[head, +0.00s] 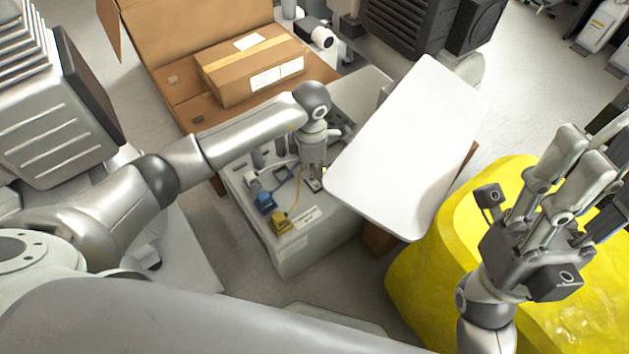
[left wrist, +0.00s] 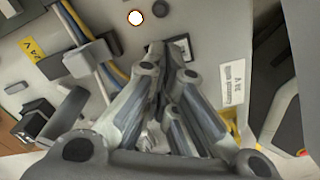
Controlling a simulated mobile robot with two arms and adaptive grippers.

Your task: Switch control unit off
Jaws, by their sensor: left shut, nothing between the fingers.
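The control unit is a light grey box (head: 300,250) in the middle of the head view, with cables and connectors on its top panel. My left gripper (head: 314,182) points down at this panel from above. Its fingers are shut and empty. In the left wrist view the fingertips (left wrist: 166,50) are close to a small dark switch-like part (left wrist: 183,47), which they partly hide; contact and the switch's position cannot be told. A round light (left wrist: 135,17) glows white with an orange rim beside a dark round part (left wrist: 161,8). My right gripper (head: 592,140) is open and empty at the right.
A white panel (head: 410,145) stands close right of my left gripper. A yellow object (head: 420,285) lies below my right gripper. A cardboard box (head: 230,85) is behind my left arm.

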